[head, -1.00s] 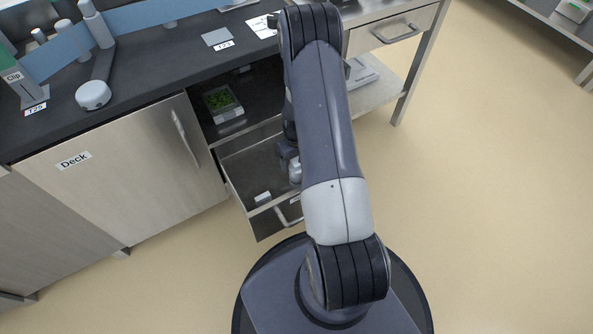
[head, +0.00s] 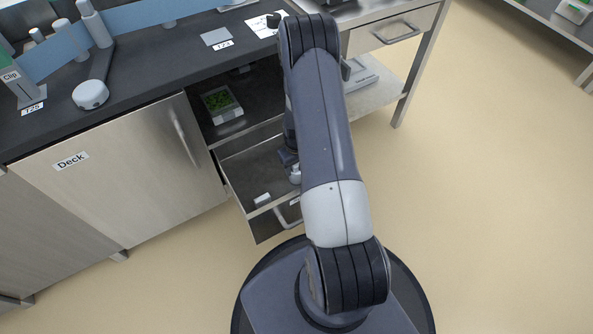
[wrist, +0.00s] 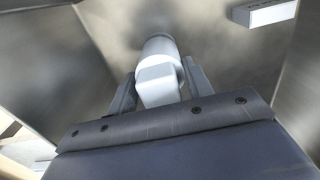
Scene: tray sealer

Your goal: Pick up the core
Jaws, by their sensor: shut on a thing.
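The core is a white, rounded piece with a blocky near end, seen in the wrist view (wrist: 159,58). My gripper (wrist: 160,88) has its two fingers on either side of the near end and is shut on it. In the head view the core (head: 295,176) shows as a small pale shape beside my arm, inside the open drawer (head: 233,187). My arm hides most of the gripper there. I cannot tell whether the core touches the drawer floor.
A small white labelled block (head: 262,199) lies in the drawer's front corner; the wrist view shows it too (wrist: 265,12). Metal drawer walls stand close around my gripper. A white tray with green contents (head: 221,104) sits on the shelf behind.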

